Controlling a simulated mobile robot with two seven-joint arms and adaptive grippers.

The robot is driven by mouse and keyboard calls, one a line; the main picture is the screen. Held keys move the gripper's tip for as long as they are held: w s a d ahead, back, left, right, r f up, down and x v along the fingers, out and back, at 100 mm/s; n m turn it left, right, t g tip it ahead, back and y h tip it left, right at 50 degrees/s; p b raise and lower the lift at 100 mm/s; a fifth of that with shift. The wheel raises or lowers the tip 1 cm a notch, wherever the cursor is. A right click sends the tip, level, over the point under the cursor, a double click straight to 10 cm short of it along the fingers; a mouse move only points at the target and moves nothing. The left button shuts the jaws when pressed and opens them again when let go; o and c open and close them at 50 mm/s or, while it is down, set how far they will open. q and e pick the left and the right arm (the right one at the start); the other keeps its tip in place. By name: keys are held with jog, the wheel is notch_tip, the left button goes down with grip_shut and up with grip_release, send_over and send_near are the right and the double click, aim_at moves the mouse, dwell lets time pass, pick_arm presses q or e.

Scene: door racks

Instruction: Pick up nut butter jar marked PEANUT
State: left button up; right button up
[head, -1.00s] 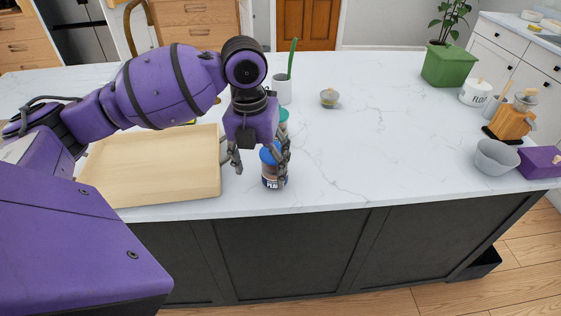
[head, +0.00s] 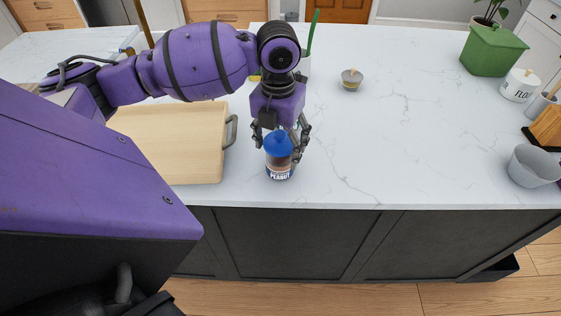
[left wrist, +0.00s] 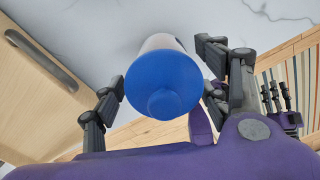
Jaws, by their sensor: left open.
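The peanut jar (head: 280,171) stands upright on the white counter near its front edge. It has a blue lid, and its label reads PEANUT. My left gripper (head: 279,147) is open above and around the jar's upper part, one finger on each side of the lid. In the left wrist view the blue lid (left wrist: 163,82) sits between the spread fingers, with gaps visible beside it. My right gripper (left wrist: 277,98) shows only small at the right of the left wrist view; I cannot tell its opening.
A wooden tray (head: 190,137) with a grey handle lies left of the jar. A small bowl (head: 352,80) stands further back. A grey bowl (head: 534,166), a FLOUR canister (head: 519,86) and a green planter (head: 493,51) are at right. The counter right of the jar is clear.

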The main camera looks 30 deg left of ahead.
pick_arm(q)
notch_tip(320, 180, down, 5)
dwell(0.3)
jog(key=c, duration=1.3)
jog(key=shift+r, duration=0.15)
